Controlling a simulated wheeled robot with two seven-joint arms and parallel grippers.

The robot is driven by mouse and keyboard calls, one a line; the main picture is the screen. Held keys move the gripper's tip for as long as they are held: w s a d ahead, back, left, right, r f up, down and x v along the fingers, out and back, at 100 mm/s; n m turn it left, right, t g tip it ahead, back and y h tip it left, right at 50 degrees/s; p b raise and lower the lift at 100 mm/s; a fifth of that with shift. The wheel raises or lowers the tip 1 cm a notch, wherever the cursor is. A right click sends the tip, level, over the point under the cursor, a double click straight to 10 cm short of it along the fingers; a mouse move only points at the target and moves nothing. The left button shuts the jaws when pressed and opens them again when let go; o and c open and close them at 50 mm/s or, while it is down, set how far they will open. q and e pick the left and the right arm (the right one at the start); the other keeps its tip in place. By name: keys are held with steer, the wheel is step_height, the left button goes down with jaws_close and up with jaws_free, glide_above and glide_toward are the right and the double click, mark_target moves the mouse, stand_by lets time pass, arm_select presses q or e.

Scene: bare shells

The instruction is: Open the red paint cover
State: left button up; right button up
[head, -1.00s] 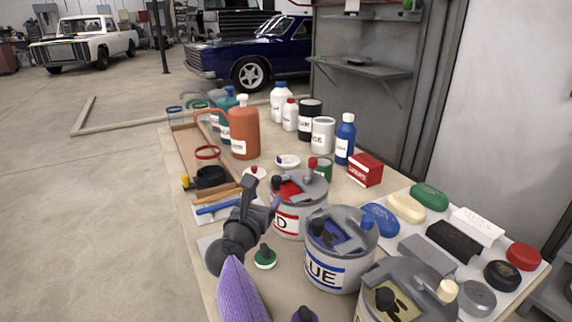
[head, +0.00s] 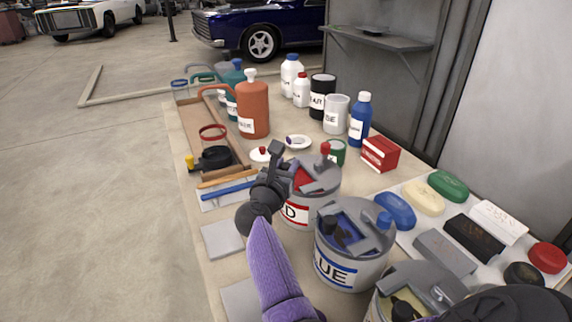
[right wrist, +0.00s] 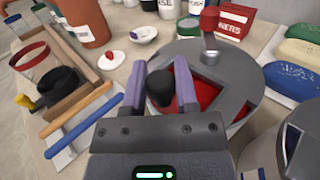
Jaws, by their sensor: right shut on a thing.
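The red paint can (head: 296,212) is a grey can with a red-edged label, standing on the table behind the blue paint can (head: 340,270). Its grey lid (right wrist: 235,70) has an opening where a red surface (right wrist: 205,103) shows; I cannot tell cover from paint there. My right gripper (head: 285,166), with its purple wrist part, reaches the left side of this lid. In the right wrist view its purple fingers (right wrist: 160,88) are on either side of a black knob (right wrist: 160,84), shut on it. My left gripper is not in view.
A red-knobbed piece (right wrist: 209,20) stands up from the lid's far side. A wooden tray (head: 178,130), an orange jug (head: 253,112) and a blue stick (head: 228,190) are to the left and behind. Soaps and blocks fill a white board (head: 408,240) at right.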

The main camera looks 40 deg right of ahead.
jaws_close()
stand_by(0.8)
